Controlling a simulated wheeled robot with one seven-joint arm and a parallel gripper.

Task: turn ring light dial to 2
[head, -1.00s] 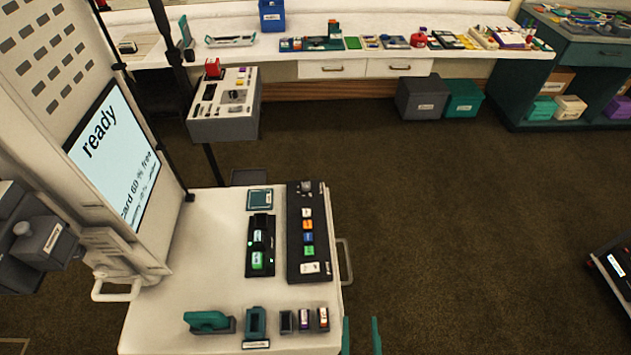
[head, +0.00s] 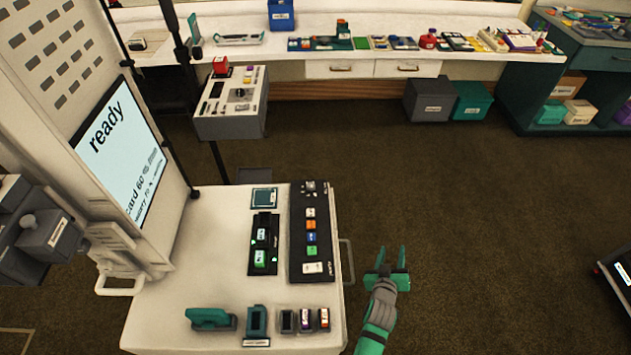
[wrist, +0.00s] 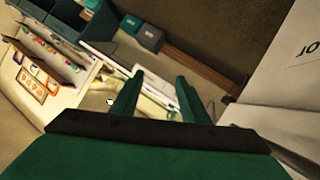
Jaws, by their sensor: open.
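A black control panel (head: 297,239) lies along the right side of the white cart top in the head view. It carries a column of colored buttons and a small grey dial (head: 310,187) at its far end. The dial's marks are too small to read. My gripper (head: 391,257) is open and empty, to the right of the cart and apart from the panel. In the wrist view its two green fingers (wrist: 155,98) are spread with nothing between them. I cannot make out the dial in the wrist view.
A screen reading "ready" (head: 118,150) stands left of the cart. A grey console (head: 230,126) on a post stands behind it. A side handle (head: 347,262) sticks out between the cart and my gripper.

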